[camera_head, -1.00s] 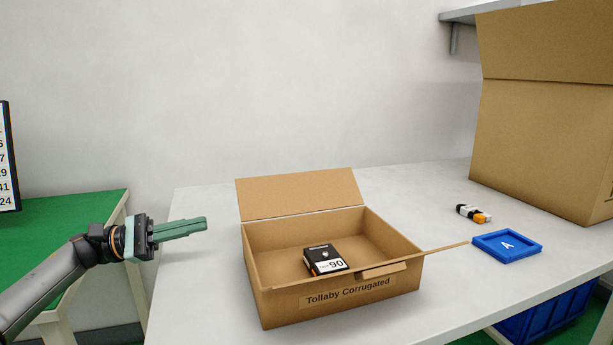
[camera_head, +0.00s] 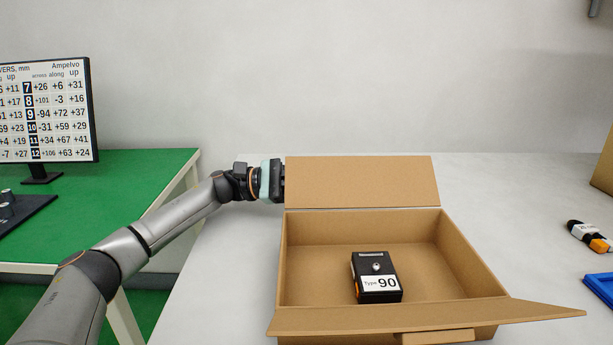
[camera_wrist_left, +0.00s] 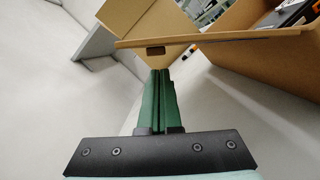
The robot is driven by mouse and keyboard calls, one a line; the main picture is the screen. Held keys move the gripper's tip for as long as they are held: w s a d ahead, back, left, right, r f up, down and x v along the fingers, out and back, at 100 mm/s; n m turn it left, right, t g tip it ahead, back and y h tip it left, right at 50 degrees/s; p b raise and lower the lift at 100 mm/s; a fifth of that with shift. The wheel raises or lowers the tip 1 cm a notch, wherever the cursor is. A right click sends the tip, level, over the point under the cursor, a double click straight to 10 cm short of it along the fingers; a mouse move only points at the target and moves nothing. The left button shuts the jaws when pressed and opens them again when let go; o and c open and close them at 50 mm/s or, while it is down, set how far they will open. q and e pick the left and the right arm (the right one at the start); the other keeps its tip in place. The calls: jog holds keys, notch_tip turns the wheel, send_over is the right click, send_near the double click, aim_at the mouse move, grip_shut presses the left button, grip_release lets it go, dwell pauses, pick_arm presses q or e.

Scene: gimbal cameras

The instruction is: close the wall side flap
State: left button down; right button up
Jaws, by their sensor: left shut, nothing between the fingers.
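The wall side flap (camera_head: 362,182) stands raised along the back edge of the open cardboard box (camera_head: 460,255), leaning toward the wall. In the left wrist view the flap (camera_wrist_left: 215,39) shows nearly edge-on as a thin strip. My left gripper (camera_head: 271,181) is at the flap's left end, its fingers hidden behind it in the head view. In the left wrist view the gripper's fingers (camera_wrist_left: 160,77) are together and empty, pointing toward the flap; I cannot tell if they touch it. My right gripper is not in view.
A black Type 90 device (camera_head: 377,278) lies in the box. A blue tray (camera_head: 602,287) and a small white-and-orange item (camera_head: 588,236) lie at the right. A monitor (camera_head: 45,110) stands on the green table.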

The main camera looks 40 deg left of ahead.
aim_at(344, 171)
pick_arm(q)
jog(key=shift+x, duration=2)
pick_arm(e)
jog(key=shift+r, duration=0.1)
pick_arm(q)
jog(key=shift+r, duration=0.25)
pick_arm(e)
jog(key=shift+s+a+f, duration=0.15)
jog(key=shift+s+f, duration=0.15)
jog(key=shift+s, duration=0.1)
